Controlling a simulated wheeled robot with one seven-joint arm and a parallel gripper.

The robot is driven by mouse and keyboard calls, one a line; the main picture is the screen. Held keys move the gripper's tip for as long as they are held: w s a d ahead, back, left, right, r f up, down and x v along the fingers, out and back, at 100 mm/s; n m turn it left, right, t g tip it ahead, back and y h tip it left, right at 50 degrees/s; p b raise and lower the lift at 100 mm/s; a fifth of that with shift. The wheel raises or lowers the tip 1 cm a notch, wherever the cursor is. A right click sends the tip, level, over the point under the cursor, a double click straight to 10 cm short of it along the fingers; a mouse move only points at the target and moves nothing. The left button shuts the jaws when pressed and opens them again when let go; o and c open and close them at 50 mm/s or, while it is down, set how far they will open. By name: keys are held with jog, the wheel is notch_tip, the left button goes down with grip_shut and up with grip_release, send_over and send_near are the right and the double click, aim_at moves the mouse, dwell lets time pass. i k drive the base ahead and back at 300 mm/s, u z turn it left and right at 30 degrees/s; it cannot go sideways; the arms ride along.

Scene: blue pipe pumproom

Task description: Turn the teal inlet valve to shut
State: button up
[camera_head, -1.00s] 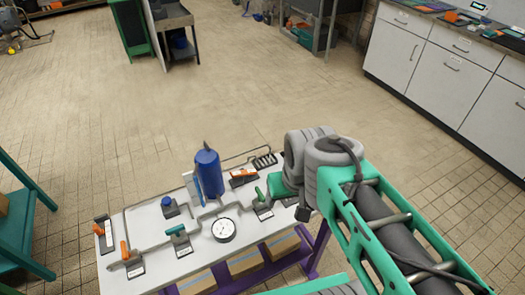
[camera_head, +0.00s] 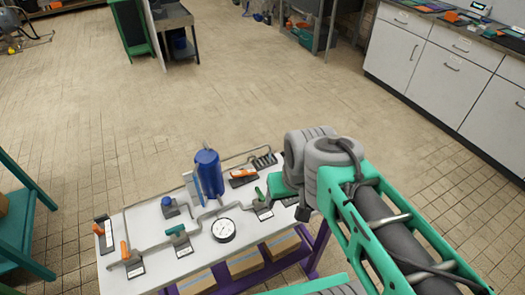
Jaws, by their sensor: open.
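The teal valve (camera_head: 177,232) sits on the pipework at the front left of the white table (camera_head: 160,270). Its teal handle stands above a dark base with a white label. A second, greener handle (camera_head: 260,194) stands on another valve to the right, close to my arm. My arm comes in from the lower right, and its grey joints and green link end over the right part of the table, well right of the teal valve. My gripper's fingers cannot be made out; the arm hides that area.
A round gauge (camera_head: 223,230) stands just right of the teal valve. A blue cylinder (camera_head: 209,174) rises behind it. Open floor lies beyond the table.

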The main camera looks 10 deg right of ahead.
aim_at(176, 231)
jog(key=u, duration=0.05)
jog(key=k, duration=0.5)
jog(key=u, duration=0.95)
jog(key=i, duration=0.65)
